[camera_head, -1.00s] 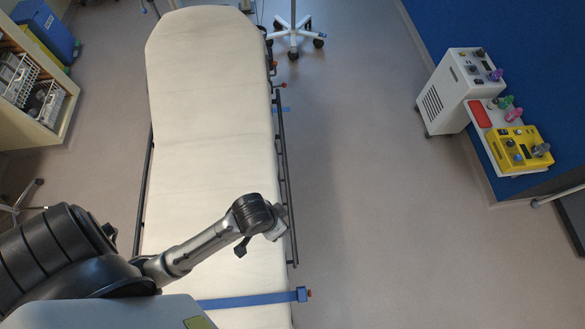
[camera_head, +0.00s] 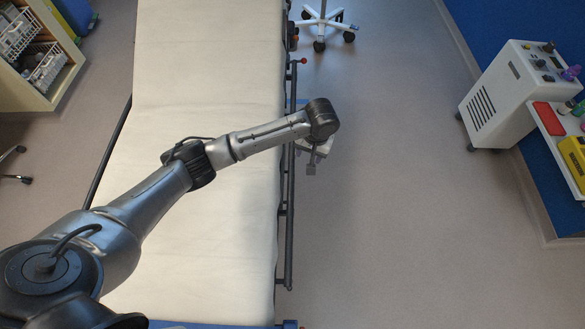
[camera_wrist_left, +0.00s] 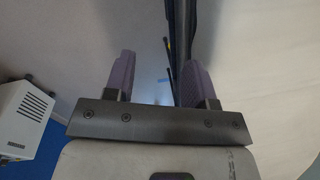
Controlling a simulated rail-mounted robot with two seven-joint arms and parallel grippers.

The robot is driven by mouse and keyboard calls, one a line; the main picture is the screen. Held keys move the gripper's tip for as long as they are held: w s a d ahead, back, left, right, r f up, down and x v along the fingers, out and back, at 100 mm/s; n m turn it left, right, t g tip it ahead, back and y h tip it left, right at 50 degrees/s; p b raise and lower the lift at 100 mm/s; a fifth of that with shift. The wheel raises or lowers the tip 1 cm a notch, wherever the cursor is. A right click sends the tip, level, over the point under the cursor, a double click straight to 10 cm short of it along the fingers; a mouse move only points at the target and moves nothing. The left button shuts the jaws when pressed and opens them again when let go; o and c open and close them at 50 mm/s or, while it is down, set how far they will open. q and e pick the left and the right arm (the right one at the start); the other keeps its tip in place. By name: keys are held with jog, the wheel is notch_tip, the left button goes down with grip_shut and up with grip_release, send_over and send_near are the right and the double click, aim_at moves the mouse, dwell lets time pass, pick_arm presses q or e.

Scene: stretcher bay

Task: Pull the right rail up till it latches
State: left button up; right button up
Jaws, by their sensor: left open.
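The right rail (camera_head: 290,235) is a dark bar along the right edge of the stretcher's white mattress (camera_head: 215,230). Its height is hard to tell from above. My left arm reaches across the mattress, and my left gripper (camera_head: 312,165) is just to the right of the rail, pointing down. In the left wrist view the left gripper (camera_wrist_left: 157,75) is open, with two purple-grey fingers apart and nothing between them. A dark rail bar (camera_wrist_left: 183,35) runs beside and beyond the right finger. I cannot tell whether they touch. My right gripper is not in view.
A white wheeled pole base (camera_head: 322,25) stands at the top. A white equipment cart (camera_head: 510,95) is at the right; it also shows in the left wrist view (camera_wrist_left: 22,112). Shelves with wire baskets (camera_head: 35,55) stand at the left. Floor right of the stretcher is clear.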

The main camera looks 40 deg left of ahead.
aim_at(292, 156)
pick_arm(q)
jog(key=w+a+f+n+b, duration=0.2)
jog(key=w+a+n+b, duration=0.25)
jog(key=a+b, duration=0.25)
jog(key=shift+m+g+y, duration=0.3)
jog(key=shift+m, duration=0.15)
jog(key=f+b, duration=0.2)
jog(key=f, duration=0.2)
jog(key=s+a+f+b, duration=0.1)
jog(key=f+b, duration=0.1)
jog(key=f, duration=0.2)
jog(key=a+f+b, duration=0.1)
jog(key=f+b, duration=0.1)
jog(key=f, duration=0.3)
jog(key=shift+s+a, duration=0.1)
jog(key=shift+s, duration=0.05)
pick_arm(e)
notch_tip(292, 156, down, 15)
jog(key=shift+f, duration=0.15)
pick_arm(q)
jog(key=shift+c, duration=0.4)
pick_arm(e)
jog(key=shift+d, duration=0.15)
pick_arm(q)
jog(key=c, duration=0.3)
grip_shut()
